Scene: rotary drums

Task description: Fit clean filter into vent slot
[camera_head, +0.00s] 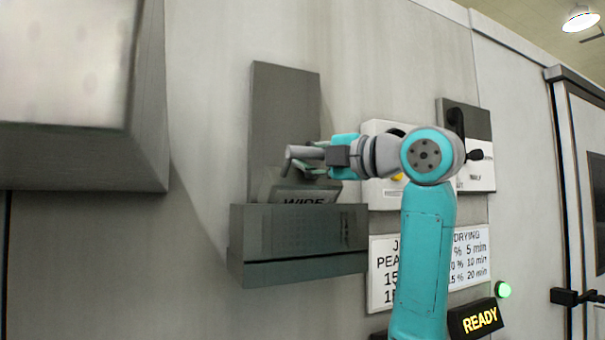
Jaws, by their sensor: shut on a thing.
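My gripper (305,163) reaches left from the teal arm and is shut on a light grey bar-like piece (304,153). I cannot tell whether this piece is the clean filter or part of it. The fingers are just above a grey block with dark lettering like "WIPE" (303,195). Contact between them is unclear. Below is a dark grey wall box (305,238) with a faint grille on its front. A tall dark grey panel (284,105) rises behind the gripper. No vent slot opening can be made out.
A large grey housing with a pale face (65,60) juts out at the left. Right of the gripper are a control panel with a dark handle (470,130), printed drying notes (468,258), a READY display (478,320) and a lit green lamp (503,290). My arm hides some of this.

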